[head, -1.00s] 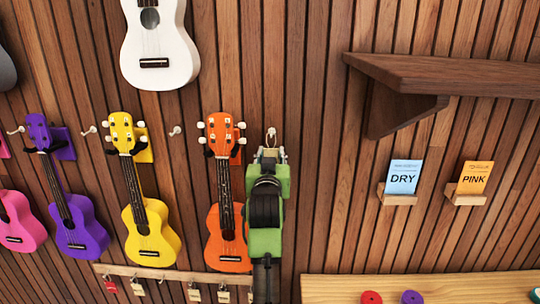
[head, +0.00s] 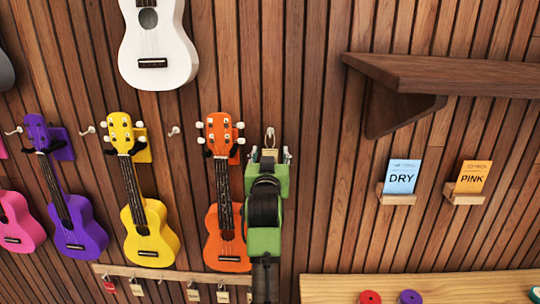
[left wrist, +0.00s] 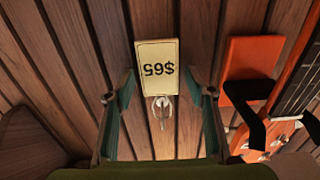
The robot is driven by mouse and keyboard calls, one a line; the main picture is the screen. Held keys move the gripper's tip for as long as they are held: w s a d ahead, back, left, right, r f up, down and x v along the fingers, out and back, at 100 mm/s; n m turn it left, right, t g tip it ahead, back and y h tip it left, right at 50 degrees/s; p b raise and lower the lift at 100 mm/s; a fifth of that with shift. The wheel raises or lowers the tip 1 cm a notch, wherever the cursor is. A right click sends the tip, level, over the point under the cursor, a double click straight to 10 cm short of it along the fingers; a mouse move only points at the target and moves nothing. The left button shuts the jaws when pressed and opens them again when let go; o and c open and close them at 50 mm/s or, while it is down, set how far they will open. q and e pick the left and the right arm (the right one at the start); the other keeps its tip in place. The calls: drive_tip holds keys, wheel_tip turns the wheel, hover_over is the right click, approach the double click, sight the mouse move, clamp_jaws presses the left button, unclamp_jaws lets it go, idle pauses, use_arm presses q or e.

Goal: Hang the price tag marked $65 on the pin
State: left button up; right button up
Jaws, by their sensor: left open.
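The cream price tag marked $65 (left wrist: 157,68) shows upside down in the left wrist view. Its loop (left wrist: 160,105) is at the white pin (left wrist: 165,112) and appears to hang on it. In the head view the tag (head: 269,154) is small, below the pin (head: 270,132), right of the orange ukulele. My left gripper (head: 268,156) is in front of the wall there, open, with one finger on each side of the tag and a gap to each. The gripper body hides the wall below the tag. My right gripper is out of view.
The orange ukulele (head: 225,228) hangs close to the left of my left gripper. A rail (head: 172,275) with several hanging tags runs below. A dark wooden shelf (head: 450,75) and DRY (head: 402,177) and PINK (head: 473,178) cards are at right. The wall right of the gripper is bare.

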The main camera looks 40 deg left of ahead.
sight(270, 116)
use_arm(q)
wheel_tip(270, 116, up, 10)
idle(0.4)
drive_tip(key=shift+f, duration=0.1)
